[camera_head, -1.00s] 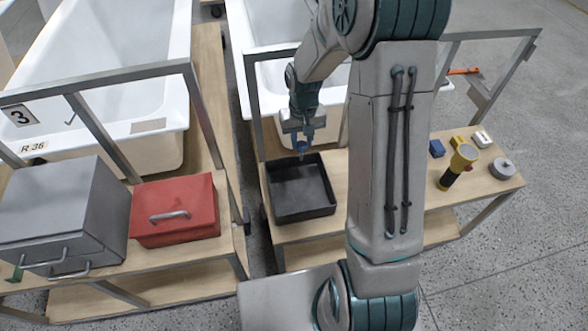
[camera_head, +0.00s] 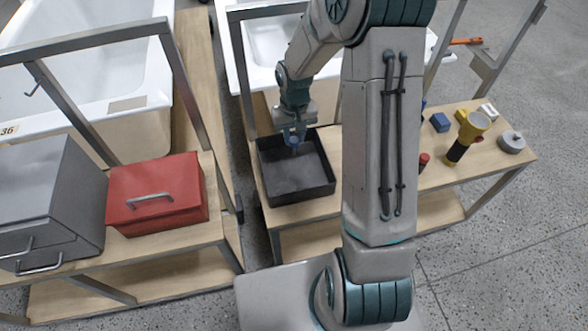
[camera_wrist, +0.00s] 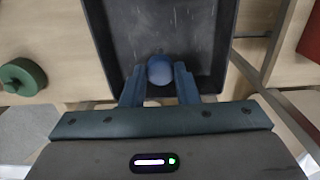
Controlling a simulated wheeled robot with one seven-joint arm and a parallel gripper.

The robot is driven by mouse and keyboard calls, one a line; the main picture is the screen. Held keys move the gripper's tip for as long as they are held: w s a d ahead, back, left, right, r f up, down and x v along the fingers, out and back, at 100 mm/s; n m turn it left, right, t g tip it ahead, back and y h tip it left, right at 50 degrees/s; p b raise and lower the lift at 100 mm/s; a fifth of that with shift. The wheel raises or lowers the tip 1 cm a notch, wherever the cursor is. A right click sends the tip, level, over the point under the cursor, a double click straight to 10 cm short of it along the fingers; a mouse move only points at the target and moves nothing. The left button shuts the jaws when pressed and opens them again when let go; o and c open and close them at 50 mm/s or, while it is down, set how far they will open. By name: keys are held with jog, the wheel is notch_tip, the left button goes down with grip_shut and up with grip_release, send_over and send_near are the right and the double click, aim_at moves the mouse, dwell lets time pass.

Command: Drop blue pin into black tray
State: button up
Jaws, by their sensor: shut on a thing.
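The black tray (camera_head: 318,187) lies on the wooden shelf of the middle cart, left of my arm in the head view. My gripper (camera_head: 294,138) is over the tray's back part, pointing down. In the wrist view, my gripper (camera_wrist: 159,78) is shut on the blue pin (camera_wrist: 160,70), whose round end shows between the fingers. The tray (camera_wrist: 222,40) lies beneath it in that view and fills the top middle. The pin's lower part and its height above the tray floor cannot be told.
A red toolbox (camera_head: 160,192) and a grey box (camera_head: 45,200) stand on the left cart. A yellow and black flashlight (camera_head: 466,137), a grey disc (camera_head: 511,142) and a blue block (camera_head: 440,122) lie right of my arm. A metal post rises behind the tray. A green round thing (camera_wrist: 22,77) shows in the wrist view.

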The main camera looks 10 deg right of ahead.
aim_at(294, 140)
jog(key=shift+f+b, duration=1.05)
jog(key=shift+f, duration=0.9)
jog(key=o, duration=1)
jog(key=shift+o, duration=0.2)
jog(key=shift+r, duration=0.1)
notch_tip(294, 140, up, 14)
jog(key=s+r+t, duration=0.1)
jog(key=s+r, duration=0.2)
jog(key=s, duration=0.7)
jog(key=s+r+t, duration=0.1)
jog(key=s+r, duration=0.3)
jog(key=s, duration=0.6)
jog(key=shift+s+r+t+p, duration=0.15)
jog(key=shift+s+t+p, duration=0.2)
jog(key=shift+t+p, duration=0.1)
